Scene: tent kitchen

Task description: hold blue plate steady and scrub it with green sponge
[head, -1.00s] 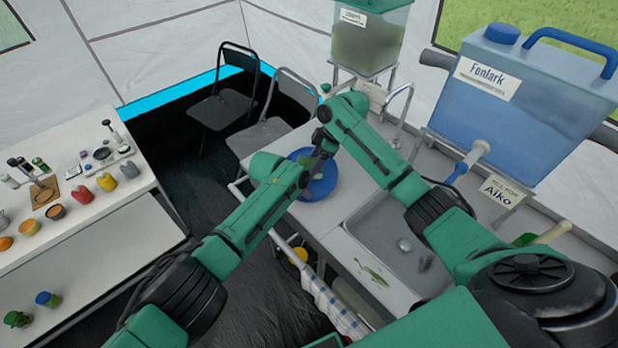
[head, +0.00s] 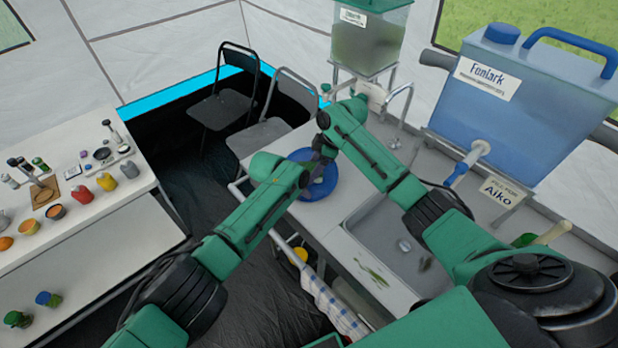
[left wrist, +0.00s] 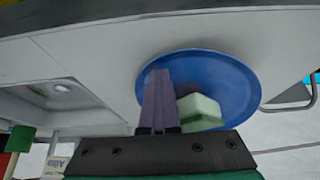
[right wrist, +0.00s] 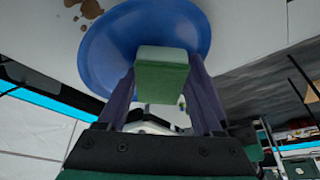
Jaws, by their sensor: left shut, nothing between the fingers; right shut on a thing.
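The blue plate (head: 331,187) lies flat on the counter left of the sink, partly hidden by my arms. It also shows in the left wrist view (left wrist: 232,80) and the right wrist view (right wrist: 100,55). My left gripper (left wrist: 158,78) is shut and empty, its fingertips over the plate; I cannot tell whether they touch it. My right gripper (right wrist: 163,85) is shut on the green sponge (right wrist: 161,75) and holds it at the plate. The sponge, pale on one side and green on the other, is beside my left fingers in the left wrist view (left wrist: 200,108).
The sink (head: 385,232) and tap (head: 405,95) are right of the plate. A blue water container (head: 520,105) and a green-lidded tank (head: 368,42) stand behind. Brown spots (right wrist: 90,10) show beside the plate. A towel (head: 335,305) hangs at the counter's front.

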